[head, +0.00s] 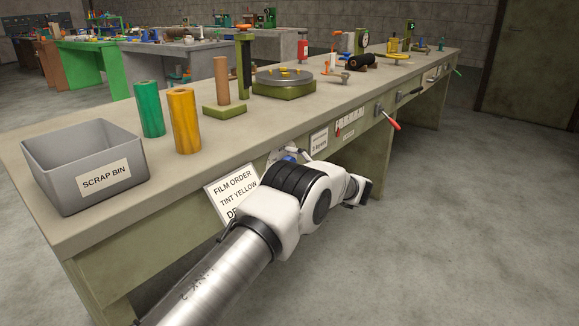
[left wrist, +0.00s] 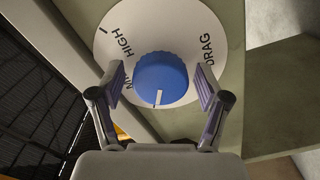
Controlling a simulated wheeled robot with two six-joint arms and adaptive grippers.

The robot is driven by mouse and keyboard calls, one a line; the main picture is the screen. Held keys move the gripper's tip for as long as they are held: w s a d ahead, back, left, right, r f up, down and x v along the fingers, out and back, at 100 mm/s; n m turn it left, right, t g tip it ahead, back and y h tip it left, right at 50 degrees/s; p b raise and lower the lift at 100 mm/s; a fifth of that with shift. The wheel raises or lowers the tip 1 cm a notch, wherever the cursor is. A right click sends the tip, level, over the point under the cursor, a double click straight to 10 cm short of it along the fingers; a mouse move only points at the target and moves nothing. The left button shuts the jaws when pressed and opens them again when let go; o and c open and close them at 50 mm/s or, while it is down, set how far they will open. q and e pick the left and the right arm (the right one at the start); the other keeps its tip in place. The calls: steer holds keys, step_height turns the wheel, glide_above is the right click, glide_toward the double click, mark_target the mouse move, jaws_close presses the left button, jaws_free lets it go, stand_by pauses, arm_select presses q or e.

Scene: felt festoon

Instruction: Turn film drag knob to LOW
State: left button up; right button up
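The blue film drag knob (left wrist: 162,78) sits on a round white dial plate (left wrist: 150,22) in the left wrist view. Its white pointer mark faces the bottom of that picture. HIGH is printed at the dial's upper left and DRAG at its right. Lettering at lower left is partly covered by a finger, and I cannot read LOW. My left gripper (left wrist: 160,72) is open, with one finger on each side of the knob and gaps visible. In the head view, a small blue part of the knob (head: 288,157) shows behind my arm. My right gripper is not in view.
A film order card (head: 229,193) is on the bench front beside my arm, partly covered. The bench top holds a scrap bin (head: 85,166), green (head: 150,109) and yellow (head: 184,121) rolls, and a turntable (head: 284,82). A red-handled lever (head: 391,124) sticks out farther right. The right floor is clear.

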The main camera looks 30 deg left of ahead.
arm_select(q)
steer(key=shift+d, duration=0.1)
steer(key=d, duration=1.2)
steer(key=shift+s, duration=0.45)
